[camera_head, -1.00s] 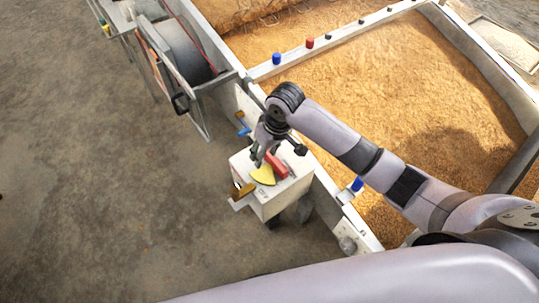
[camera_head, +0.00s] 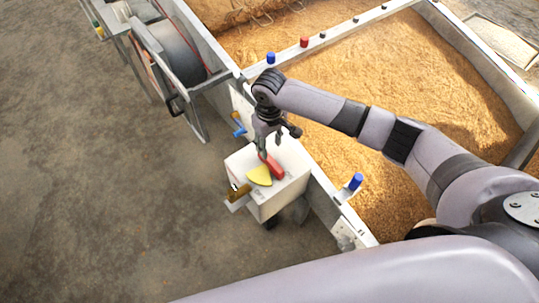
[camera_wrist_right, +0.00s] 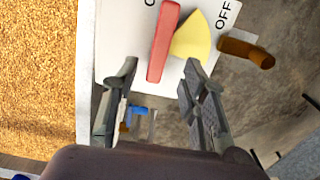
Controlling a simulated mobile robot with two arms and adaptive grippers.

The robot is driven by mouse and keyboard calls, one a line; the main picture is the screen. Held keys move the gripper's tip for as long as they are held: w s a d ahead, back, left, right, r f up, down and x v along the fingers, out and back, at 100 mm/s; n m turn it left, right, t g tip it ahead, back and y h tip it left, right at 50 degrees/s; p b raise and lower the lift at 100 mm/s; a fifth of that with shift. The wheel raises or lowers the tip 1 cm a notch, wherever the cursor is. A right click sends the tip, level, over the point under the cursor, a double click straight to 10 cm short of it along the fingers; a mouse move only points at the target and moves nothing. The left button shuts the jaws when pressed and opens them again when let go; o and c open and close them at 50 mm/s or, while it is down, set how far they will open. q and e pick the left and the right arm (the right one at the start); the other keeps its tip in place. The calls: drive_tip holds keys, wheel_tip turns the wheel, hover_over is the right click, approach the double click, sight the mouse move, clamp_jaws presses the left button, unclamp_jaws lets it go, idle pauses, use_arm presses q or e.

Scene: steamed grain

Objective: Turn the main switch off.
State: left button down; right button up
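The main switch is a red handle (camera_head: 272,167) beside a yellow wedge (camera_head: 259,176), on top of a white box (camera_head: 280,192). In the right wrist view the handle (camera_wrist_right: 163,45) lies along the left edge of the wedge (camera_wrist_right: 193,38). The letters OFF (camera_wrist_right: 227,15) stand right of the wedge; a cut-off label shows at the top, near the handle. My right gripper (camera_head: 261,150) is at the handle's far end. My left gripper is not in view.
A brown-orange part (camera_head: 238,190) sticks out from the box's side. Grain (camera_head: 410,95) fills a bed behind a pale rim carrying blue (camera_head: 271,58) and red (camera_head: 304,42) knobs. A drum (camera_head: 172,55) stands at upper left. The floor (camera_head: 110,200) at left is open.

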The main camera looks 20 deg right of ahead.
sight(270, 158)
wheel_tip(270, 158, down, 7)
drive_tip(key=shift+f, duration=0.1)
drive_tip(key=shift+c, duration=0.5)
clamp_jaws()
idle(0.6)
